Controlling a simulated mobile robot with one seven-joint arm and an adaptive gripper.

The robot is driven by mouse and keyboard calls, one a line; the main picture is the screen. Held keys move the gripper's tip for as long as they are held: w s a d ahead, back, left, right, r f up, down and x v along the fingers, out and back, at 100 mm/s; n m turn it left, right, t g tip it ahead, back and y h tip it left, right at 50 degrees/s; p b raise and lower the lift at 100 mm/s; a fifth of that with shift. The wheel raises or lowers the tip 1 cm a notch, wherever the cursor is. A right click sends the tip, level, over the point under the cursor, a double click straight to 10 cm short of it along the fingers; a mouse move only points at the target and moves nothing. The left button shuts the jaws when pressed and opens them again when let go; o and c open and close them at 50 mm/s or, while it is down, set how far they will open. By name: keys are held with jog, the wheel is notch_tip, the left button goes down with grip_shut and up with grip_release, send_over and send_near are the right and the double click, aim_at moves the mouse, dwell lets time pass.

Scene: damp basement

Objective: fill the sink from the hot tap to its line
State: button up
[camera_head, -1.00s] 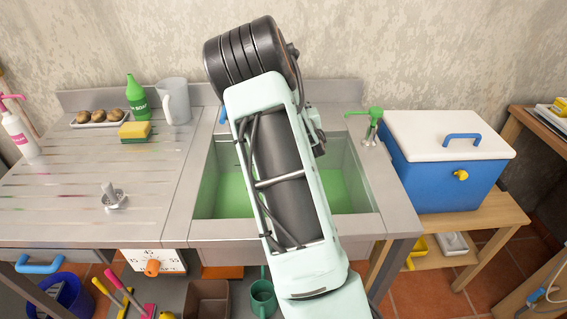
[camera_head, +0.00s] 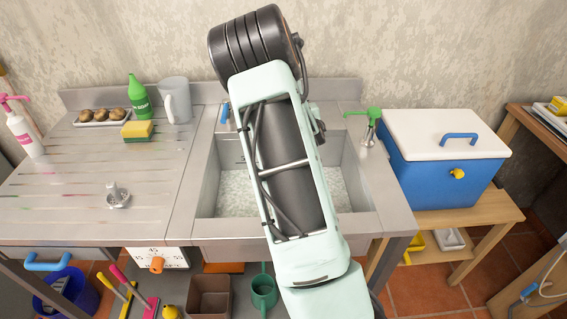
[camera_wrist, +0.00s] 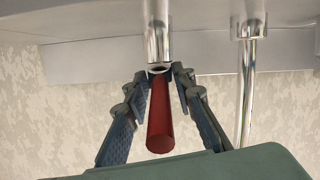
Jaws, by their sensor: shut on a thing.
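The steel sink (camera_head: 365,221) stands in the middle of the counter, partly hidden by my arm. Its basin shows a pale, rippled, clear surface; the water depth is hard to judge. I cannot clearly make out a fill line. In the wrist view, a red lever (camera_wrist: 160,125) hangs from a chrome tap body (camera_wrist: 158,40). My gripper (camera_wrist: 157,76) has a finger on each side of the lever's upper end and is shut on it. In the head view my arm hides the gripper, the red lever and the spout. A blue tap lever (camera_head: 225,114) shows left of my arm.
Left on the drainboard (camera_head: 70,190) stand a green bottle (camera_head: 139,102), a grey jug (camera_head: 176,103), a sponge (camera_head: 137,131) and a small metal plug-like piece (camera_head: 117,197). A green-topped dispenser (camera_head: 371,122) stands at the sink's right. A blue cool box (camera_head: 440,175) is beyond it.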

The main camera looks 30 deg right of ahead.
jog(key=shift+r+g+y+p, duration=0.3)
jog(key=shift+g+p, duration=0.3)
jog(key=shift+p, duration=1.05)
jog(key=shift+f, duration=0.1)
jog(key=shift+w+r+g+p, duration=0.1)
jog(key=shift+r+g+p, duration=0.15)
jog(key=shift+p, duration=0.95)
jog(key=shift+w+d+g+y+p, duration=0.15)
jog(key=shift+g+y+p, duration=0.95)
jog(key=shift+p, duration=3.1)
dwell(0.8)
